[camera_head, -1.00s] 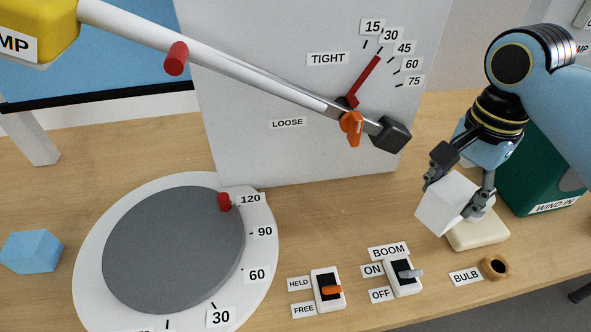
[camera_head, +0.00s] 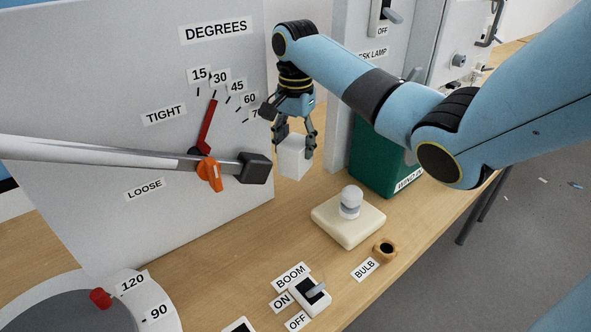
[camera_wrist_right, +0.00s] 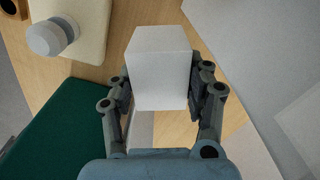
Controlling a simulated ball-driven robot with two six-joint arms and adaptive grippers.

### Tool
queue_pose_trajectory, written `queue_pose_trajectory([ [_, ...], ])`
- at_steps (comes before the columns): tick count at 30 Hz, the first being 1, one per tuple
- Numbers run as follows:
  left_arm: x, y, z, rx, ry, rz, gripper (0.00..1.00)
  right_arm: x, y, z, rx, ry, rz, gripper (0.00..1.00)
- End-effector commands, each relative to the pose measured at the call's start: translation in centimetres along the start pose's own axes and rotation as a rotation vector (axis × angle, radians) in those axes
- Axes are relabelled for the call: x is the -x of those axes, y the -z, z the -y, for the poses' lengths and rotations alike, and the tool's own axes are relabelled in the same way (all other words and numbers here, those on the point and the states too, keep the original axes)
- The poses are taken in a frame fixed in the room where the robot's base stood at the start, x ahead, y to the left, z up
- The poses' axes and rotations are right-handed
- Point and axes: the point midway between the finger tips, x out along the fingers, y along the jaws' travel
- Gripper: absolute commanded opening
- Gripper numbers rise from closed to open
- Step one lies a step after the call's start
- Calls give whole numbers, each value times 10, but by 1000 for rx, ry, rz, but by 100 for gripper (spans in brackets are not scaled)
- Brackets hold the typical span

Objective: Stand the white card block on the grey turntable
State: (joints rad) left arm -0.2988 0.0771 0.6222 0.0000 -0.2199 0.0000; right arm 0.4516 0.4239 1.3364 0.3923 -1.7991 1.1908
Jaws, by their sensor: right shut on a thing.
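My left gripper is out of view.
A boom (camera_head: 100,155) with an orange knob (camera_head: 209,174) and dark end weight (camera_head: 253,168) crosses the dial panel (camera_head: 225,75). A bulb on a cream base (camera_head: 345,222), the BOOM switch (camera_head: 310,294), a wooden ring (camera_head: 385,249) and the green box (camera_head: 378,160) stand nearby.

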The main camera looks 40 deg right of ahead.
Motion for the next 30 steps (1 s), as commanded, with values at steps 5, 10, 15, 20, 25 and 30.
queue_pose_trajectory([
  [5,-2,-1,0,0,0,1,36,-28,-1,-2,0,-3,0,33],
  [10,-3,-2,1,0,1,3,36,-40,-1,-1,0,-2,0,33],
  [15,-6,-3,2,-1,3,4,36,-64,-2,-2,1,-3,1,33],
  [20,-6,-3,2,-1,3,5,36,-71,-1,-1,1,0,-2,33],
  [25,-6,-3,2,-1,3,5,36,-71,-1,-2,1,-1,-2,33],
  [30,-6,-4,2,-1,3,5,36,-73,-1,-2,0,-1,-1,64],
])
